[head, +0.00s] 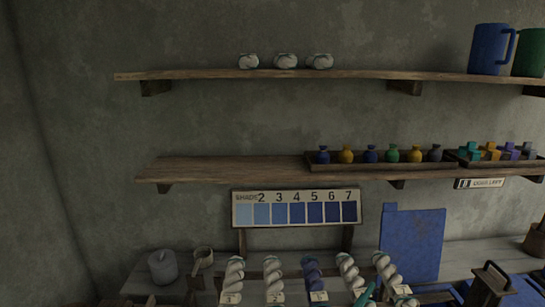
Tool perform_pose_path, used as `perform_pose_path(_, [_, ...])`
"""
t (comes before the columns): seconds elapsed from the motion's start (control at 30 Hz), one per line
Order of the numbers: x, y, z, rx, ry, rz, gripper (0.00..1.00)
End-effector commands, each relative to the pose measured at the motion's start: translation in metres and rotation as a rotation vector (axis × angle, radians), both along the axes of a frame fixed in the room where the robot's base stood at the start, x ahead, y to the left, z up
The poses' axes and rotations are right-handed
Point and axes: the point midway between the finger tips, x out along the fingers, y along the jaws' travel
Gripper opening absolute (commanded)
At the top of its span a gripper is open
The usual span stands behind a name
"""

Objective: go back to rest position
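My gripper and arm do not show in the head view. The view faces a grey wall with two wooden shelves above a grey work table (225,262). Several twisted yarn skeins stand in a row at the bottom edge, among them a white skein (234,273) and a blue skein (312,273). Their lower ends are partly cut off by the frame. A small teal piece (366,294) shows by the right skeins; I cannot tell what it is.
The upper shelf (200,75) holds white rolls (286,61) and a blue jug (488,50). The lower shelf (230,168) holds a tray of small bottles (346,154). A shade chart (296,209) stands behind the skeins. A blue board (412,245) stands at right.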

Motion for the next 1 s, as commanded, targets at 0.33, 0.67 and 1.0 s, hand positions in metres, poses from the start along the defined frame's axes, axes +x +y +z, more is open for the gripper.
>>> perform_pose_path(0.33, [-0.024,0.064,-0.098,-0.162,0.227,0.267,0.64])
perform_pose_path(0.67, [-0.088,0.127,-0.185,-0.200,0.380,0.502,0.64])
perform_pose_path(1.0, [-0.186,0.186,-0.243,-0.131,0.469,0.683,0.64])
